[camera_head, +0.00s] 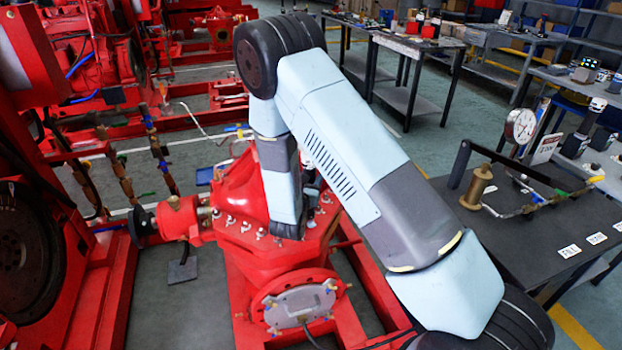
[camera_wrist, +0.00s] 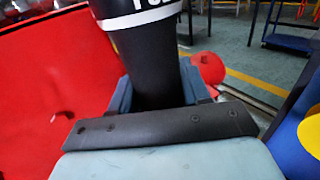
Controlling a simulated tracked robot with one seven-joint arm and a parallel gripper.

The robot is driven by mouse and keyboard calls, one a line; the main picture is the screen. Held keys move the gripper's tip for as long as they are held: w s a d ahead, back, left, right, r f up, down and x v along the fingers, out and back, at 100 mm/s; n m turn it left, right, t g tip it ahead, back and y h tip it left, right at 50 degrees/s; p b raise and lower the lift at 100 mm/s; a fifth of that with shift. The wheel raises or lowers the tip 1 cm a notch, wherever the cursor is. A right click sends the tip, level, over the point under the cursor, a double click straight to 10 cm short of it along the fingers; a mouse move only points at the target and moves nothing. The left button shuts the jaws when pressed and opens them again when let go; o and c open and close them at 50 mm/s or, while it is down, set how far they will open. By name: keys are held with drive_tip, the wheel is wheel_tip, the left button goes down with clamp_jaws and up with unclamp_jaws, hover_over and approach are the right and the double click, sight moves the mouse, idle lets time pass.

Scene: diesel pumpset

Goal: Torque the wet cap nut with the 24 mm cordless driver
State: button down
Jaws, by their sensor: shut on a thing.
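My gripper (camera_wrist: 160,98) is shut on a dark cylindrical tool body with a white band and partly cut-off white lettering, which I take to be the cordless driver (camera_wrist: 152,55). Its socket end and size marking are out of sight. In the head view my arm hangs over the red pump casing (camera_head: 243,190) and hides the gripper and most of the tool. Several small nuts on studs (camera_head: 246,227) line the casing's flange. I cannot tell which is the wet cap nut, nor whether the tool touches one.
A dark bench (camera_head: 545,235) at right carries a brass cylinder (camera_head: 477,188), a pressure gauge (camera_head: 520,126) and labels. More tools stand on a bench behind it. Red engine frames crowd the left. A red rounded part (camera_wrist: 208,68) is close to the tool in the wrist view.

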drive_tip(key=shift+f, duration=1.3)
idle(2.2)
drive_tip(key=shift+r, duration=0.1)
